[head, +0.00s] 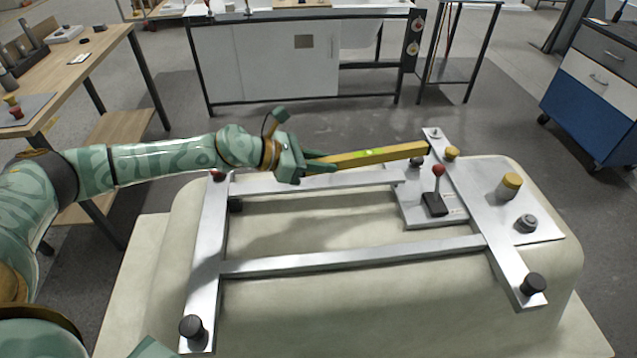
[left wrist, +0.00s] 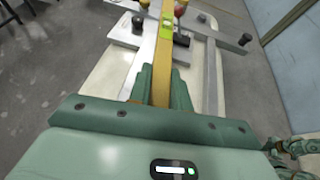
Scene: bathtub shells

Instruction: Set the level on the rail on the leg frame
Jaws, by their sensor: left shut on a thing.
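The yellow level (head: 375,156) has a green vial near its middle. My left gripper (head: 318,164) is shut on its left end and holds it lengthwise, roughly along the far rail (head: 340,180) of the silver leg frame (head: 350,260). The frame lies on the upturned cream tub shell (head: 190,225). The level appears above and slightly behind that rail; I cannot tell whether its far end touches anything. In the left wrist view, the level (left wrist: 166,55) runs out from between the fingers (left wrist: 158,88), with a silver bar beside it.
A plate (head: 405,205) by the frame's right side carries a red-knobbed lever (head: 437,185). A yellow-topped post (head: 509,186) and dark knobs (head: 533,284) stand nearby. A wooden bench (head: 80,75) is at left, a blue cabinet (head: 595,95) at right.

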